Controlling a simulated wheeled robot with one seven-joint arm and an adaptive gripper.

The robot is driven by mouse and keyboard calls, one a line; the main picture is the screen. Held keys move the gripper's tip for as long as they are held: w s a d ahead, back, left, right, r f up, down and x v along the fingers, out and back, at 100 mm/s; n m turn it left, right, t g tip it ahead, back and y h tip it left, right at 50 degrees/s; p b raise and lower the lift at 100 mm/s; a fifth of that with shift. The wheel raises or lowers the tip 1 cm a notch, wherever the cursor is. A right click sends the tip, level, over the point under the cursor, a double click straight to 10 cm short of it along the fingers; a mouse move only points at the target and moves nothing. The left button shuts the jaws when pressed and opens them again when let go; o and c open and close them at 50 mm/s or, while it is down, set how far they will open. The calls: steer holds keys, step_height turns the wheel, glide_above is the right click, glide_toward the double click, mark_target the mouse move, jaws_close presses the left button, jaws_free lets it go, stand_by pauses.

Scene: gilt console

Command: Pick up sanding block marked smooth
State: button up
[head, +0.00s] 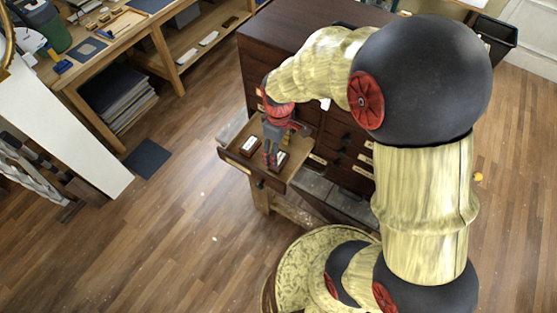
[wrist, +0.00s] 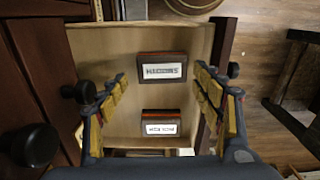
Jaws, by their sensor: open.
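In the wrist view, a dark sanding block with a reddish-brown edge and a white label (wrist: 162,68) lies in an open drawer (wrist: 100,50). Its label is upside down and seems to read "SMOOTH". It appears to be the right-hand block in the head view (head: 282,158), partly hidden by my gripper. A second labelled block (wrist: 160,122) lies apart from it, on the left in the head view (head: 250,145); I cannot read its label surely. My gripper (wrist: 160,78) is open and empty, pointing down over the drawer, with its fingers either side of the first block.
The drawer juts from a dark wooden cabinet (head: 290,30) with several other drawers and knobs. Its front panel has a dark knob (wrist: 233,70). A workbench (head: 100,50) stands at the upper left. Open wooden floor (head: 180,220) lies left of the drawer.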

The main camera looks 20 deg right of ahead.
mark_target(279, 159)
step_height(279, 159, down, 5)
steer(key=shift+s+r, duration=0.1)
steer(key=shift+s, duration=0.05)
steer(key=shift+c, duration=0.3)
steer(key=c, duration=0.8)
steer(key=shift+c, duration=0.3)
